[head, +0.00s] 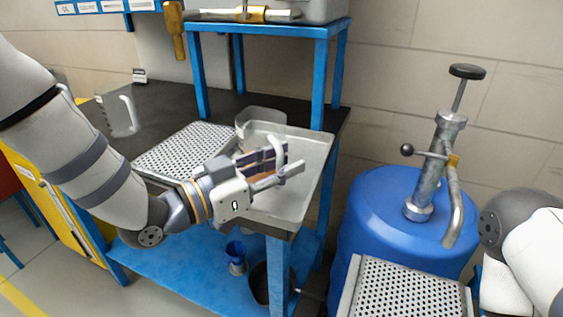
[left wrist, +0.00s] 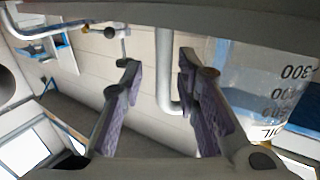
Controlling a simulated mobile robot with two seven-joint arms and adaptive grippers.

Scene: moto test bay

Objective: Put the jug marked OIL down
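The jug marked OIL (left wrist: 262,85) is clear, with dark volume marks and part of its lettering at the right of the left wrist view. In the head view a clear jug (head: 262,117) appears upright at the far corner of the shallow grey tray (head: 318,160), partly behind my left gripper (head: 275,165). In the left wrist view the jug's pale handle (left wrist: 165,75) shows between the fingers of my left gripper (left wrist: 158,85). These fingers are apart, with a gap beside the handle. My right gripper is out of view.
Another jug (head: 121,113) stands on the dark bench top at left. A perforated plate (head: 185,148) lies beside the tray. A blue shelf frame (head: 265,30) rises behind. A blue drum (head: 385,215) with a pump (head: 437,160) stands at right.

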